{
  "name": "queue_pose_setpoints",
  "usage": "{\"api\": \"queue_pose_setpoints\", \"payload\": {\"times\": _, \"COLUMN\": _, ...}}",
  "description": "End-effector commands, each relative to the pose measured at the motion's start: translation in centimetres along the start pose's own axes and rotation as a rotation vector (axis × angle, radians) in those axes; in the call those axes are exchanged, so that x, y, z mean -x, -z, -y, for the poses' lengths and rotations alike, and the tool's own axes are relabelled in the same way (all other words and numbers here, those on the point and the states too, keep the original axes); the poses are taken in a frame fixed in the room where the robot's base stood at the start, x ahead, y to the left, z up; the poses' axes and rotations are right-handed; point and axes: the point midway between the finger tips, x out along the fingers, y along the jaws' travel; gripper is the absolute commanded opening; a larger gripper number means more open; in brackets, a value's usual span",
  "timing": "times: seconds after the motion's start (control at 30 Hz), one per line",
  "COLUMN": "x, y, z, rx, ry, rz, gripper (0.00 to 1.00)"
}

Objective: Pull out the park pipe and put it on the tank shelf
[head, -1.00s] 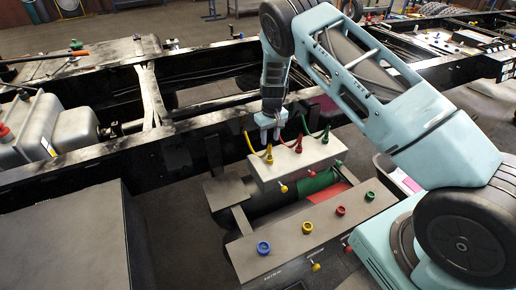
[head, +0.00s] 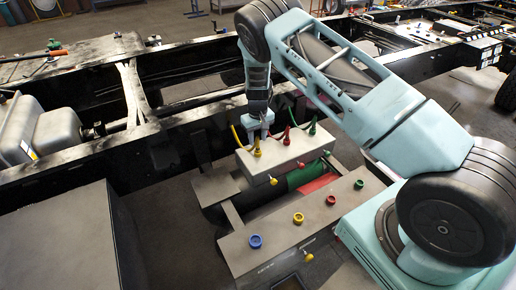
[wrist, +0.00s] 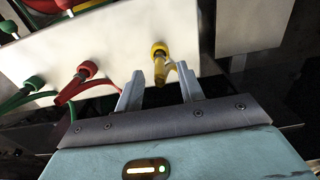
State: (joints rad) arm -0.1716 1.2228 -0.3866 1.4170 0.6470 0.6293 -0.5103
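A yellow pipe (head: 236,136) ends in a yellow connector (head: 257,148) on the top of a raised grey valve box (head: 290,153). The same connector shows in the wrist view (wrist: 159,54). A red pipe (wrist: 66,93) and a green pipe (wrist: 18,99) are plugged in beside it. No label shows which one is the park pipe. My gripper (wrist: 160,82) is open, with one finger on each side of the yellow pipe and visible gaps. In the head view my gripper (head: 259,133) is right at this connector. I cannot make out which surface is the tank shelf.
A small bare grey plate (head: 212,186) lies left of the valve box. A black chassis rail (head: 100,160) runs behind. A large dark box (head: 60,240) stands at the left front.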

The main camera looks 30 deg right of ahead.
Motion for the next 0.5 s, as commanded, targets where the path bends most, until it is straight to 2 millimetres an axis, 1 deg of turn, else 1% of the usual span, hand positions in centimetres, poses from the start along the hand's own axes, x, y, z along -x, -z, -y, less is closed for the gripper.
{"api": "queue_pose_setpoints", "payload": {"times": 0.03, "x": -1.2, "y": -0.1, "z": 0.0, "rx": 0.001, "ry": -0.001, "rz": 0.002, "gripper": 0.38}}
{"api": "queue_pose_setpoints", "payload": {"times": 0.2, "x": -3.8, "y": 0.0, "z": 0.0, "rx": 0.0, "ry": 0.0, "rz": 0.0, "gripper": 0.38}}
{"api": "queue_pose_setpoints", "payload": {"times": 0.33, "x": -5.0, "y": 0.0, "z": -0.1, "rx": -0.001, "ry": 0.0, "rz": 0.001, "gripper": 0.38}}
{"api": "queue_pose_setpoints", "payload": {"times": 0.5, "x": -5.5, "y": 0.0, "z": 0.0, "rx": 0.0, "ry": 0.0, "rz": 0.001, "gripper": 0.38}}
